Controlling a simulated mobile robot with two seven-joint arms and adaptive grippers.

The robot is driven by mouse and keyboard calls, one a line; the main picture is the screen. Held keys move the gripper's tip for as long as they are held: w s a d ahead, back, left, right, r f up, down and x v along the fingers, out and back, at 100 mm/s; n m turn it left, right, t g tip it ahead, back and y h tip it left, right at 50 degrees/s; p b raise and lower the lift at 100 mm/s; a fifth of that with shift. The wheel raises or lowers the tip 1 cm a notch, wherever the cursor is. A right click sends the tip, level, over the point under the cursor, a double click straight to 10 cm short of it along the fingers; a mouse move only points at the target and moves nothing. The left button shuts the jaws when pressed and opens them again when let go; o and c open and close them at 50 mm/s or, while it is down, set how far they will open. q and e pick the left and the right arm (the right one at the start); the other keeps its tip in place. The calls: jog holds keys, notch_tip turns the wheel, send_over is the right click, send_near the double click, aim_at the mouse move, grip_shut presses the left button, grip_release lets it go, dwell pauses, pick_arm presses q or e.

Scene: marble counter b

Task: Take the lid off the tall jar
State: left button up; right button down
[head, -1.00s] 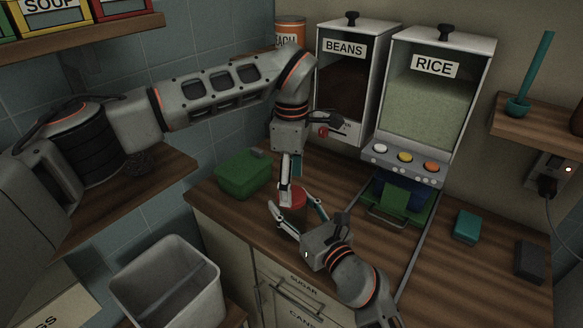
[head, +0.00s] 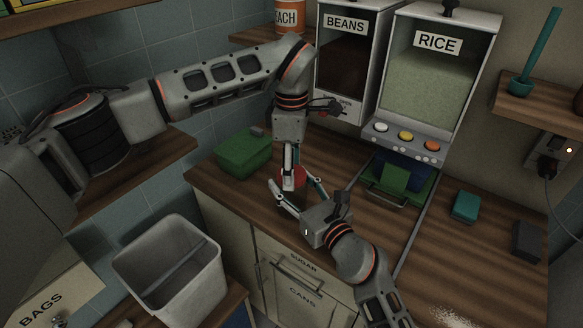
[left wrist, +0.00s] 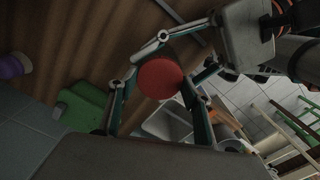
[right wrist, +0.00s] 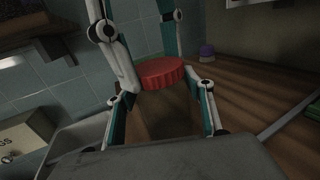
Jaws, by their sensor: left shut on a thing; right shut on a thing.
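The tall jar (right wrist: 165,118) stands upright on the wooden counter, its brownish body showing in the right wrist view. Its red lid (head: 297,174) also shows as a round disc in the left wrist view (left wrist: 160,78) and with a ribbed edge in the right wrist view (right wrist: 162,73). The lid sits at the jar's top; I see no clear gap. My left gripper (head: 290,178) reaches down from above and is shut on the lid. My right gripper (head: 294,200) comes from the front, low, its fingers shut around the jar body. Fingers hide most of the jar in the head view.
A green box (head: 243,155) stands left of the jar. The beans dispenser (head: 345,60) and rice dispenser (head: 440,80) stand behind. A teal block (head: 466,206) and a dark block (head: 527,241) lie right. A bin (head: 170,270) stands below the counter. A purple-topped item (right wrist: 207,52) is nearby.

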pick_arm(q)
jog(key=n, duration=0.4)
jog(key=shift+n, duration=0.4)
jog(key=n, duration=1.6)
jog(key=shift+n, duration=0.3)
jog(key=n, duration=0.6)
jog(key=shift+n, duration=0.4)
jog(key=shift+r, duration=0.25)
jog(key=shift+r, duration=0.9)
